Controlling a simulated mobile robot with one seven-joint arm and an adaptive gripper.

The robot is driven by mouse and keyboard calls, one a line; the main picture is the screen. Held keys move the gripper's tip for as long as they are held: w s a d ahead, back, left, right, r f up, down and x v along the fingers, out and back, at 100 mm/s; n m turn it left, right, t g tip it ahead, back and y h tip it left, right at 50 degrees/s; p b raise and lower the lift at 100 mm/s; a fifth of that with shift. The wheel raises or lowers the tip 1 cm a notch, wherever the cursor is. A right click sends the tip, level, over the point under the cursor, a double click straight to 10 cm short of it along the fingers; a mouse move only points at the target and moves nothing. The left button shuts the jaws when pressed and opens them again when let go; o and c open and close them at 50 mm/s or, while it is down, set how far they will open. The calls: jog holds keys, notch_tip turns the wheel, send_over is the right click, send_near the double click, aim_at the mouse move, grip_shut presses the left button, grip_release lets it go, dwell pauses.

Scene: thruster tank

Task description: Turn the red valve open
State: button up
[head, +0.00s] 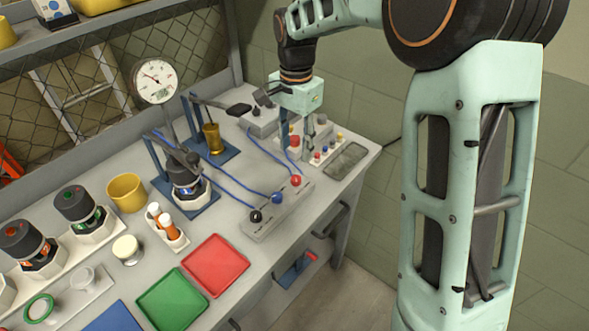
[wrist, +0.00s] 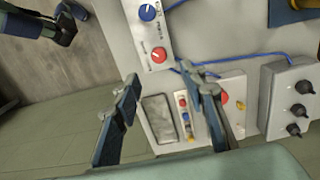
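Two red round parts could be the red valve; I cannot tell which. One is a red knob (head: 295,180) on a sloped grey panel with a blue knob (head: 277,198) and a black knob (head: 255,216). In the wrist view this red knob (wrist: 159,55) lies just beyond the fingertips, apart from them. The other is a larger red disc (wrist: 225,98) on a pale plate, partly hidden behind the right finger. My gripper (head: 296,150) points down over the bench's far right end. Its fingers (wrist: 160,76) are apart with nothing held between them.
A small board with coloured knobs (wrist: 184,117) and a grey tray (wrist: 160,118) lie beneath the fingers. A grey box with black knobs (wrist: 297,108) stands to the right. Blue cables (head: 235,192) cross the bench. Red (head: 215,265) and green (head: 171,300) trays lie nearer.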

aim_at(296, 178)
notch_tip(296, 178, down, 10)
jog(key=shift+f, duration=0.1)
jog(key=shift+c, duration=0.4)
grip_shut()
